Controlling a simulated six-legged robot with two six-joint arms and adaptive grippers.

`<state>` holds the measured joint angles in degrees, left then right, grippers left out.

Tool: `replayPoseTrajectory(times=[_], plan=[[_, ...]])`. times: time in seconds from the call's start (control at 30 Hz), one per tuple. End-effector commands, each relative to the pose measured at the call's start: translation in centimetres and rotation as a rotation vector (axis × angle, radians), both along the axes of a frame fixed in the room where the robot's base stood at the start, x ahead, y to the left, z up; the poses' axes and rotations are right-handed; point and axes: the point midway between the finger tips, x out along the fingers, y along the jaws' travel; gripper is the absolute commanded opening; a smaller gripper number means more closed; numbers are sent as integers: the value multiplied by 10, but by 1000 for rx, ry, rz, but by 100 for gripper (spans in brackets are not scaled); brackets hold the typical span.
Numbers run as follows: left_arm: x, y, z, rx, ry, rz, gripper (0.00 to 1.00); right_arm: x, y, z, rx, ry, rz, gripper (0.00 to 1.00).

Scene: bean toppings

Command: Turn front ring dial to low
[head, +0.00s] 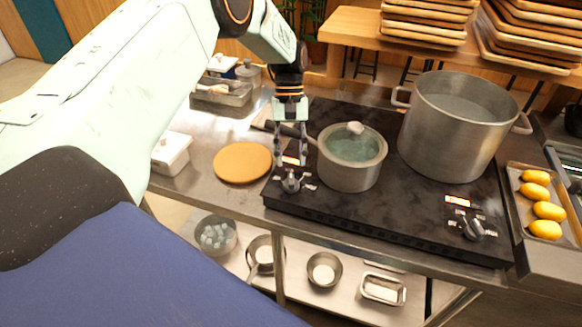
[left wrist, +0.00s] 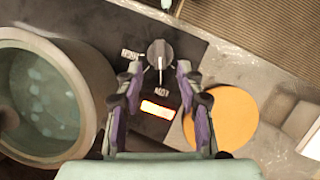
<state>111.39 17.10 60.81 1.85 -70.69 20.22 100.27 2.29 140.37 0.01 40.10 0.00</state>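A dark round dial (head: 291,183) sits at the left front corner of the black cooktop (head: 400,215), by the lidded pot. It also shows in the left wrist view (left wrist: 159,50), with its pale pointer line toward the lit orange display. Small labels surround it, too small to read surely. A second dial (head: 473,229) is at the cooktop's right front. My left gripper (head: 290,161) points down just above the left dial. In the left wrist view its fingers (left wrist: 159,70) are spread, one each side of the dial's line, with nothing between them. My right gripper is out of view.
The lidded pot (head: 350,172) stands close right of my left gripper, its handle reaching behind the fingers. A large steel pot (head: 455,135) stands farther right. A round orange board (head: 242,163) lies left of the cooktop. A tray of yellow items (head: 518,210) is at far right.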

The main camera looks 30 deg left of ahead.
Motion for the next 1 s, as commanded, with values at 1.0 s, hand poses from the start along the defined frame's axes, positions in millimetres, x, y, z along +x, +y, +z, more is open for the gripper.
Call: replayPoseTrajectory(times=[1.0], plan=[[23,17,70,-1,-1,0,38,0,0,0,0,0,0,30]])
